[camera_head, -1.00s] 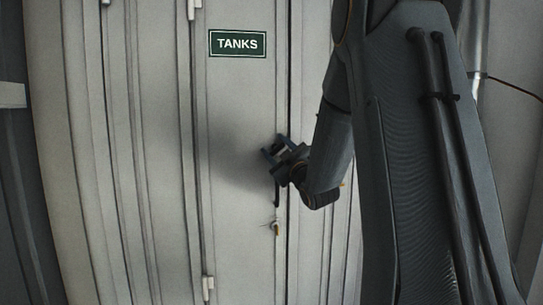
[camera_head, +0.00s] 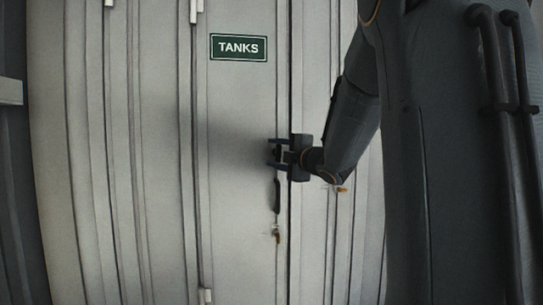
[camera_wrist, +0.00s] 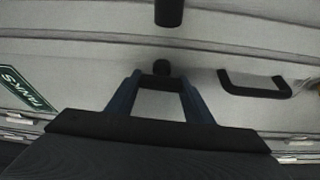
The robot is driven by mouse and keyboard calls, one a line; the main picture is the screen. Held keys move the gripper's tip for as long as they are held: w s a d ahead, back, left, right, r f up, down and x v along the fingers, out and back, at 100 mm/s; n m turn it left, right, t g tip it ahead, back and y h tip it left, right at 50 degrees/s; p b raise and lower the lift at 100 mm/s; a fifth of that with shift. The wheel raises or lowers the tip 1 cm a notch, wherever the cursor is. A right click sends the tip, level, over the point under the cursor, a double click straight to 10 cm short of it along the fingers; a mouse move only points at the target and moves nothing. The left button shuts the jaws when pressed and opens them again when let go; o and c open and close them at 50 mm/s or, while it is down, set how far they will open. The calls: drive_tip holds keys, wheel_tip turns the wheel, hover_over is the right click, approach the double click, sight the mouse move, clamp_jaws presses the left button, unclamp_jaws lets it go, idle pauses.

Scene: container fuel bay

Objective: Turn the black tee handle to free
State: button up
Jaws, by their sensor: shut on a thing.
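My gripper (camera_head: 275,153) is at the edge of the grey door leaf, below and right of the green TANKS sign. In the wrist view, my gripper (camera_wrist: 160,85) has its two blue fingers on either side of the black tee handle (camera_wrist: 162,68) and is shut on it. The handle's rounded dark end shows between the fingertips. A dark bar seems to run across between the fingers. In the head view the fingers mostly hide the tee handle, so its exact angle cannot be told.
A black pull handle (camera_head: 277,195) is just below my gripper, also visible in the wrist view (camera_wrist: 255,84). The TANKS sign (camera_head: 238,47) is up left. A dark cylinder (camera_wrist: 168,12) shows at the wrist view's top.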

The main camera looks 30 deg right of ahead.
drive_tip(key=shift+r+n, duration=0.3)
drive_tip(key=shift+n, duration=0.2)
drive_tip(key=o, duration=1)
drive_tip(key=shift+o, duration=0.2)
drive_tip(key=shift+w+f, duration=0.1)
drive_tip(key=shift+f, duration=0.05)
drive_tip(key=s+b, duration=0.1)
drive_tip(key=s, duration=0.7)
drive_tip(key=shift+d+b, duration=0.3)
drive_tip(key=shift+d, duration=0.15)
drive_tip(key=shift+w, duration=0.1)
